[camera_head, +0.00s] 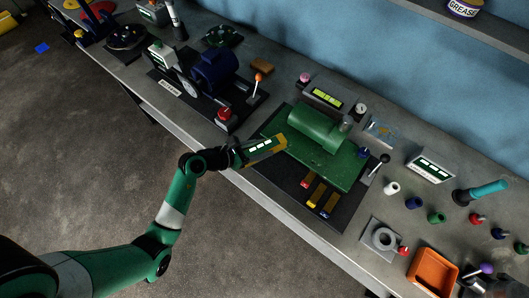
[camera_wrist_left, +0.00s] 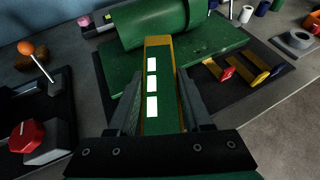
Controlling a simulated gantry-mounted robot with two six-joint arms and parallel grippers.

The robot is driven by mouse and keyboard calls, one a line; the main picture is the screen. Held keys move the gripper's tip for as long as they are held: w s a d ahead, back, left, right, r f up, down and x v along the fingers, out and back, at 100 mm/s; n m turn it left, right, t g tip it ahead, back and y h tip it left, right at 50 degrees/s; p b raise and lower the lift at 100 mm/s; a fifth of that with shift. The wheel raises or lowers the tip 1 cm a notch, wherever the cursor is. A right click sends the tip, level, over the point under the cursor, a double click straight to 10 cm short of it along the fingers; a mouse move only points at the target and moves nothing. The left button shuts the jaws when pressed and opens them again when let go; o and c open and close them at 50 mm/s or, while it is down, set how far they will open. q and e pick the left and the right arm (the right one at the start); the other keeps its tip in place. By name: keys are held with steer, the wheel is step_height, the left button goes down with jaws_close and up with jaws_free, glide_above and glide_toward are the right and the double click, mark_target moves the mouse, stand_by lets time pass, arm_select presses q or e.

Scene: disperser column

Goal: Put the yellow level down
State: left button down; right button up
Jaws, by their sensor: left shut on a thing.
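The yellow level (camera_head: 278,142) has yellow edges, a green face and three white windows. It sticks out from my left gripper (camera_head: 242,153), which is shut on its near end. In the left wrist view the level (camera_wrist_left: 158,50) lies between the two fingers of the gripper (camera_wrist_left: 160,112), pointing toward the green cylinder machine (camera_head: 315,128). Its far end overlaps the near left edge of the machine's green base plate (camera_head: 335,165). I cannot tell whether it touches the plate. My right gripper is not in view.
A dark mat (camera_head: 335,215) lies under the machine, with several colour-tipped strips (camera_head: 314,192) on it. A blue motor unit (camera_head: 215,70) with a red knob (camera_head: 224,114) stands to the left. An orange tray (camera_head: 432,272) and a ring block (camera_head: 382,239) are at the right.

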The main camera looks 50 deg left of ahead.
mark_target(265, 147)
arm_select(q)
steer(key=shift+w+a+f, duration=0.25)
steer(key=shift+w+f, duration=0.3)
steer(key=shift+f, duration=0.3)
steer(key=shift+w+a+f, duration=0.1)
steer(key=shift+w, duration=0.15)
steer(key=shift+w+f+b, duration=0.15)
steer(key=shift+f+b, duration=0.2)
steer(key=shift+b, duration=0.05)
steer(key=shift+a+f+b, duration=0.1)
steer(key=shift+f+b, duration=0.45)
steer(key=shift+f, duration=0.9)
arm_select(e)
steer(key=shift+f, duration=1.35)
arm_select(q)
steer(key=shift+f, duration=0.1)
steer(key=shift+f+b, duration=0.35)
steer(key=shift+f, duration=0.15)
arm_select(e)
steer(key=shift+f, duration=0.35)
arm_select(q)
steer(key=shift+c, duration=1.6)
jaws_free()
